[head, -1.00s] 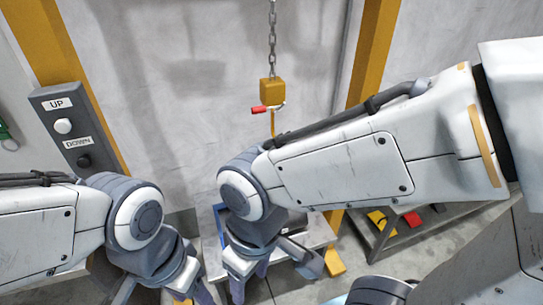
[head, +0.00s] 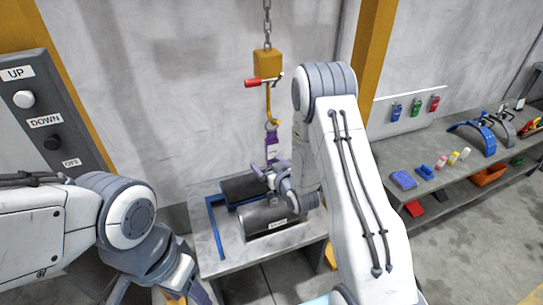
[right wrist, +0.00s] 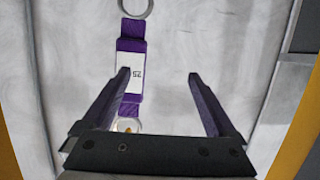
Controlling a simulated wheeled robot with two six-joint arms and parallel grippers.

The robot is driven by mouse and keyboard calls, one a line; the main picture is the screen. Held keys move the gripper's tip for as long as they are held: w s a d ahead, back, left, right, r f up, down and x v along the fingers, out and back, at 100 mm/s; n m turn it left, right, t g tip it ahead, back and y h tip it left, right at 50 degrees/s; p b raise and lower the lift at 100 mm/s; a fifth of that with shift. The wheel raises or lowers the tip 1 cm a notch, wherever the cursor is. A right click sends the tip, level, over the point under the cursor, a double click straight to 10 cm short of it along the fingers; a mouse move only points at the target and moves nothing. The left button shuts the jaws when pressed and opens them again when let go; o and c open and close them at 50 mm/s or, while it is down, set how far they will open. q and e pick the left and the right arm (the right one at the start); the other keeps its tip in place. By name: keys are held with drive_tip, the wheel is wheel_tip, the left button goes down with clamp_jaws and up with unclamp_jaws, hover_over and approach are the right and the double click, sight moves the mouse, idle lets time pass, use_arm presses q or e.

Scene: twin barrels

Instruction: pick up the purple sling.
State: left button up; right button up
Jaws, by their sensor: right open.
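The purple sling (head: 272,146) hangs upright below the hook of the yellow chain hoist, with a white label and a metal ring at its top. In the right wrist view the sling (right wrist: 130,92) is ahead, left of centre, partly covered by the left finger. My right gripper (head: 268,169) is open and empty near the sling's lower end; its fingers (right wrist: 158,73) show apart in the wrist view. I cannot tell whether it touches the sling. My left gripper (head: 190,291) is low at the bottom edge, partly cut off, its jaws unclear.
Below the sling a dark barrel (head: 240,188) and a grey barrel (head: 262,219) lie on a grey table (head: 212,262). The hoist (head: 267,63) has a red handle. An UP/DOWN/OFF panel (head: 42,95) is at left. A bench with tools (head: 440,182) is at right.

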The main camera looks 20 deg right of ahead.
sight(272, 158)
drive_tip(key=shift+m+t+h, duration=0.3)
drive_tip(key=shift+m+t, duration=0.2)
drive_tip(key=shift+t, duration=0.3)
drive_tip(key=d, duration=0.1)
drive_tip(key=d+f, duration=0.1)
drive_tip(key=d, duration=0.1)
drive_tip(key=shift+s+d+f, duration=0.1)
drive_tip(key=shift+d+f, duration=0.25)
drive_tip(key=shift+f, duration=0.05)
drive_tip(key=w, duration=0.4)
drive_tip(key=shift+w+f+p, duration=0.3)
drive_tip(key=shift+w+p, duration=0.05)
drive_tip(key=w, duration=0.2)
drive_tip(key=w+p, duration=0.1)
drive_tip(key=w, duration=0.1)
drive_tip(key=shift+f+p, duration=0.2)
drive_tip(key=shift+p, duration=0.1)
drive_tip(key=shift+w+f, duration=0.15)
drive_tip(key=shift+w, duration=0.45)
clamp_jaws()
